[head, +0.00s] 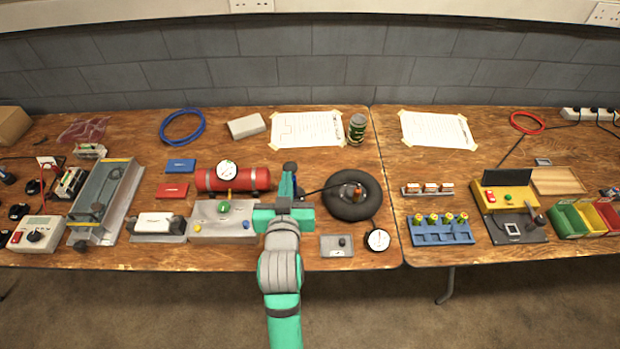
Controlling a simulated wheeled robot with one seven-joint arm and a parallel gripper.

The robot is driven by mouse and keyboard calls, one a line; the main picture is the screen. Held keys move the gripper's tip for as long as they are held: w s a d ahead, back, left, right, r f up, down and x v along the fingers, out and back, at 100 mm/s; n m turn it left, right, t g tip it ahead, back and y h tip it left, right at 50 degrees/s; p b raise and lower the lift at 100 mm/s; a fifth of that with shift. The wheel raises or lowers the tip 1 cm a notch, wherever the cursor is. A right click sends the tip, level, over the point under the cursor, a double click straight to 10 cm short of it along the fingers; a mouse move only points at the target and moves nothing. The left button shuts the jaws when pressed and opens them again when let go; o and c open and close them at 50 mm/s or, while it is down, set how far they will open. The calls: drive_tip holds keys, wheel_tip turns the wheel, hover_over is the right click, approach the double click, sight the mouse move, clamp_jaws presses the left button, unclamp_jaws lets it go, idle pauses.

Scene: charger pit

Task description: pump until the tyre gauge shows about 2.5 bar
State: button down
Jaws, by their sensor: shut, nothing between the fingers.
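A black tyre (335,206) lies flat on the table right of my arm. A round white tyre gauge (377,240) lies at its lower right; its needle is too small to read. A dark hose (315,190) runs from near the pump to the tyre.
A red cylinder (255,179) with a dial and a grey block with knobs (222,222) stand left of the pump. A small grey box (336,246) lies left of the gauge. A can (357,129) stands behind the tyre. The table between tyre and blue rack (442,232) is clear.

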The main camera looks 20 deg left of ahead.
drive_tip(key=shift+w, duration=0.1)
hover_over(289, 168)
drive_tip(key=s+d, duration=0.1)
drive_tip(key=s, duration=0.1)
wheel_tip(289, 168, down, 2)
wheel_tip(289, 168, down, 3)
drive_tip(key=shift+w+f, duration=0.15)
drive_tip(key=shift+f, duration=0.65)
